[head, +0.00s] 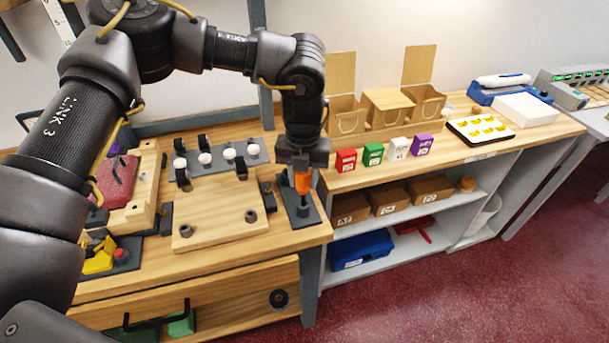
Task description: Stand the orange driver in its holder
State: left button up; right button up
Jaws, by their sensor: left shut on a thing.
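The orange driver (303,183) is upright at the right end of the wooden bench. My left gripper (302,165) points down from above and is shut on the top of its handle. The driver's lower end is at the dark holder (304,210), which stands on a dark base plate near the bench's right edge. I cannot tell whether the tip is inside the holder or just above it. My right gripper is not in view.
A wooden board (215,212) with dark knobs lies left of the holder. A dark rack with white-topped pieces (205,158) is behind it. Red, green, white and purple boxes (373,154) stand on the counter to the right.

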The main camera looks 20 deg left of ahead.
pick_arm(q)
jog(key=shift+f, duration=0.4)
dwell(0.3)
jog(key=shift+f, duration=0.15)
jog(key=shift+f+b, duration=0.6)
jog(key=shift+f, duration=0.05)
jog(key=shift+f, duration=0.15)
dwell(0.4)
jog(key=shift+f+b, duration=0.4)
jog(key=shift+f, duration=0.15)
dwell(0.4)
jog(key=o, duration=1.4)
